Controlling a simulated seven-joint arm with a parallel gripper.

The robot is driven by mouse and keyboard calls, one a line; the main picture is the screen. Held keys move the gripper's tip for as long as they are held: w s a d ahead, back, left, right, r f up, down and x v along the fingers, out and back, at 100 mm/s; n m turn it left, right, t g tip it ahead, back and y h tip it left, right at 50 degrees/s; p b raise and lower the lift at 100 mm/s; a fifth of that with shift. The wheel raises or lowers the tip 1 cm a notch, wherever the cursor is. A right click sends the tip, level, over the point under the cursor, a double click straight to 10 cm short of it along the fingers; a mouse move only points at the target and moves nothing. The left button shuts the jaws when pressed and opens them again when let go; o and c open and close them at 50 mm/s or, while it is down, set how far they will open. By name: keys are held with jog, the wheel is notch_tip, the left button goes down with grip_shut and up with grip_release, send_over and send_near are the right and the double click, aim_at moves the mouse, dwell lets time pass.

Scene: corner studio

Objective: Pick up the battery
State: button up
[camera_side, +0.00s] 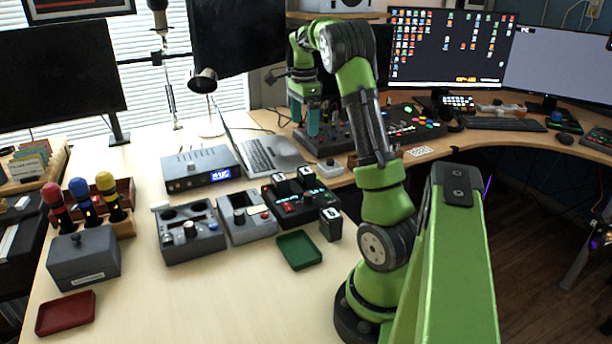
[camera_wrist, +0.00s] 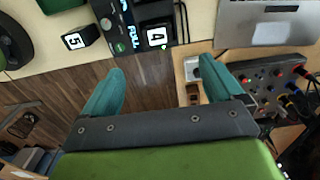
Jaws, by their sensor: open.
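A black block-shaped battery (camera_side: 331,226) with a white number label stands on the desk beside the green tray. It also shows in the wrist view as a battery marked 5 (camera_wrist: 79,38), at upper left. Other batteries sit in a black charger (camera_side: 296,209); one of these is marked 4 in the wrist view (camera_wrist: 156,36), next to a green "FULL" display. My gripper (camera_side: 304,120) is up and behind the charger in the side view, apart from the batteries. In the wrist view my gripper (camera_wrist: 161,66) has its teal fingers wide apart with nothing held between them.
A green tray (camera_side: 299,250) lies left of the loose battery. A laptop (camera_side: 268,154), a blue-display box (camera_side: 200,169) and grey panels (camera_side: 188,232) crowd the desk. A small pale switch box (camera_side: 330,171) and a knobbed console (camera_side: 325,139) are near my gripper.

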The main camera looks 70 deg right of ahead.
send_over(306, 170)
jog(key=f, duration=1)
jog(key=shift+w+f, duration=0.25)
jog(key=shift+f, duration=0.05)
jog(key=shift+s+a+f, duration=0.1)
jog(key=shift+s+f, duration=0.1)
jog(key=shift+f, duration=1.2)
jog(key=shift+s+f, duration=0.15)
jog(key=shift+f, duration=1.2)
jog(key=c, duration=1.2)
jog(key=shift+c, duration=0.4)
jog(key=shift+r, duration=0.1)
